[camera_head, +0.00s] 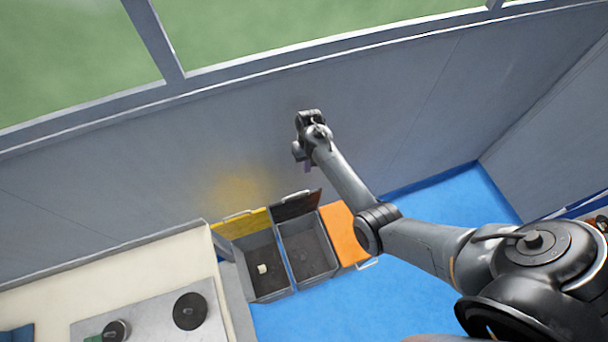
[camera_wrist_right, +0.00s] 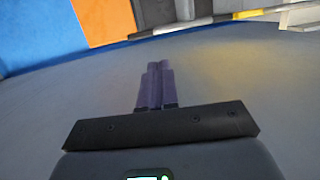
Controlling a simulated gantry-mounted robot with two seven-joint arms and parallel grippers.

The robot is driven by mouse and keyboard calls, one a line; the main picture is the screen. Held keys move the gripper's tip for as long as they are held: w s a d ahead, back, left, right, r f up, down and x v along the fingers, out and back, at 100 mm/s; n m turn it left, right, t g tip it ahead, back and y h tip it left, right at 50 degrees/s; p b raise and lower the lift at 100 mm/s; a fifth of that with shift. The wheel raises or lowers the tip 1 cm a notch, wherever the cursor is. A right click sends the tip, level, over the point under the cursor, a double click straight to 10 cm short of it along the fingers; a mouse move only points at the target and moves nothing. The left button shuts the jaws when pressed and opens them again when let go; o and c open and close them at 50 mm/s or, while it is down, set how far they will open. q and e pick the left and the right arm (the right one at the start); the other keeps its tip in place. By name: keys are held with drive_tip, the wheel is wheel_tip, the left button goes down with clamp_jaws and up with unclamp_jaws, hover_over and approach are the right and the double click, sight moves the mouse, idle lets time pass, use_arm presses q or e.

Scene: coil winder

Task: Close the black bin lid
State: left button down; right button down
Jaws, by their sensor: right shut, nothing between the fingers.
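The black lid (camera_head: 296,205) stands raised at the back of its grey bin (camera_head: 309,262), leaning toward the wall, and the bin is open and looks empty. My right gripper (camera_head: 307,166) is above and behind the black lid, near the grey wall, apart from the lid. In the right wrist view its purple fingers (camera_wrist_right: 155,72) are together with nothing between them. A dark panel, which looks like the black lid (camera_wrist_right: 157,12), shows at the top of that view, beyond the fingertips. My left gripper is not in view.
Left of the black-lidded bin, an open bin (camera_head: 264,287) with a raised yellow lid (camera_head: 243,224) holds a small pale object (camera_head: 262,269). An orange lid (camera_head: 342,232) lies to the right. A worktable (camera_head: 150,315) stands left; blue floor (camera_head: 420,200) is free at right.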

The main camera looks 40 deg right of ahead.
wheel_tip(320, 180, down, 9)
drive_tip(key=s+a+b, duration=0.1)
drive_tip(key=b, duration=0.4)
drive_tip(key=shift+a+f, duration=0.15)
drive_tip(key=shift+a, duration=0.1)
drive_tip(key=shift+s+a+b, duration=0.1)
drive_tip(key=shift+b, duration=0.25)
